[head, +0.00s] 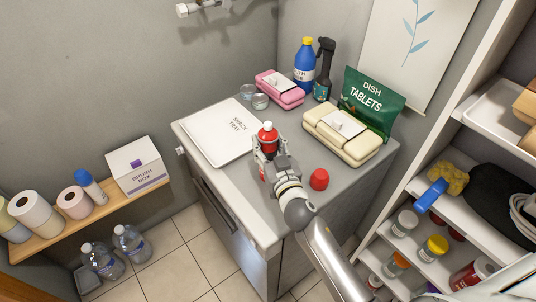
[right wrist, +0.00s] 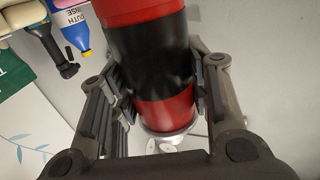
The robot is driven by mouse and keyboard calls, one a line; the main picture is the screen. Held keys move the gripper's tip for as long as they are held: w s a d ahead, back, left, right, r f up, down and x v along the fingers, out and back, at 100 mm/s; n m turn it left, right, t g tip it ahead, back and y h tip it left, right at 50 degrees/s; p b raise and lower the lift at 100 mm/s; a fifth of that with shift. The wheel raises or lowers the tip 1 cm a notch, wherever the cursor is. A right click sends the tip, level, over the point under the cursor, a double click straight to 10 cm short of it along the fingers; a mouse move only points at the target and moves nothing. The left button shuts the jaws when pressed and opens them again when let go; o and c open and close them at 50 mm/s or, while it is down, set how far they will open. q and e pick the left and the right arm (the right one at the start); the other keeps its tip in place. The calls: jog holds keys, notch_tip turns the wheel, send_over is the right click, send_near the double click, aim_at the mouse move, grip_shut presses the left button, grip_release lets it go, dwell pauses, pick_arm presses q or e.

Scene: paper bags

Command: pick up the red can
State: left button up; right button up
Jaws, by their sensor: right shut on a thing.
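The red can (head: 267,133) has a pale top and stands roughly upright at the middle of the grey counter, between the fingers of my right gripper (head: 268,150). In the right wrist view the can (right wrist: 165,112) is red with a broad black band and a silvery rim. The fingers of my right gripper (right wrist: 160,95) close on it from both sides. The gripper hides much of the can in the head view, and I cannot tell whether its base touches the counter. My left gripper is not in view.
A small red round thing (head: 319,180) lies right of my gripper. The snack tray (head: 212,150) lies left. A cream case (head: 350,148), green dish tablets bag (head: 372,100), pink case (head: 287,97), blue bottle (head: 304,68) and spray bottle (head: 324,75) stand behind. Shelves (head: 448,225) flank the right.

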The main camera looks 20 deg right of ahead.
jog(key=c, duration=0.4)
jog(key=shift+r, duration=0.15)
